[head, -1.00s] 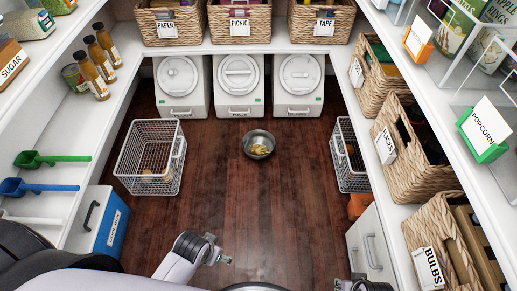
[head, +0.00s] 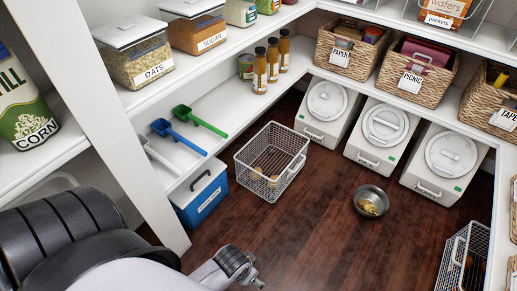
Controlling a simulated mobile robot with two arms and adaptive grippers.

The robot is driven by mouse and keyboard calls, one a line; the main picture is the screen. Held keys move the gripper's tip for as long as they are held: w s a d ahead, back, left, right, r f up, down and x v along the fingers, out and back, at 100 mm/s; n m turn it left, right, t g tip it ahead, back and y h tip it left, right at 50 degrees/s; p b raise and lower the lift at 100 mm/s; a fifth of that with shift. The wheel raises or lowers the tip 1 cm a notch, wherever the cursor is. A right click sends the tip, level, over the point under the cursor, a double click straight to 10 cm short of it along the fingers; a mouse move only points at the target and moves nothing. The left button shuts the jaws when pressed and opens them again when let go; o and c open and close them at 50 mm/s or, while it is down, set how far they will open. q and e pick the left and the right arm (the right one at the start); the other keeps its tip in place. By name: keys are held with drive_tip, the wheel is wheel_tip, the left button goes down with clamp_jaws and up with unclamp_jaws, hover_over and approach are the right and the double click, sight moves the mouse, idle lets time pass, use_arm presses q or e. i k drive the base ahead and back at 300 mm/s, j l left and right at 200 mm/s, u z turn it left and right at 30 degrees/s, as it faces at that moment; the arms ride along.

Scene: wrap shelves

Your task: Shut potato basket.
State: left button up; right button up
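A white wire basket (head: 258,150) stands on the floor in the middle of the head view, out in front of the shelf unit on the left. A few tan, potato-like items (head: 257,172) lie in it; I see no readable label on it. A second wire basket (head: 457,258) is at the lower right, partly cut off, with brownish items inside. My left gripper (head: 256,282) is at the bottom edge, apart from and nearer than the first basket; its fingers are too small and cut off to judge. My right gripper is out of view.
A metal bowl (head: 371,201) with yellowish pieces sits on the open wooden floor. White lidded bins (head: 326,108) line the back. A blue cooler (head: 199,196) stands left of the basket, under scoops (head: 179,136) on the low shelf. A white upright (head: 130,140) is close on the left.

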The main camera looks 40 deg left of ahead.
sight(276, 162)
drive_tip(key=u, duration=0.8)
drive_tip(key=k+j+u, duration=0.1)
drive_tip(key=u, duration=0.25)
drive_tip(key=k, duration=0.1)
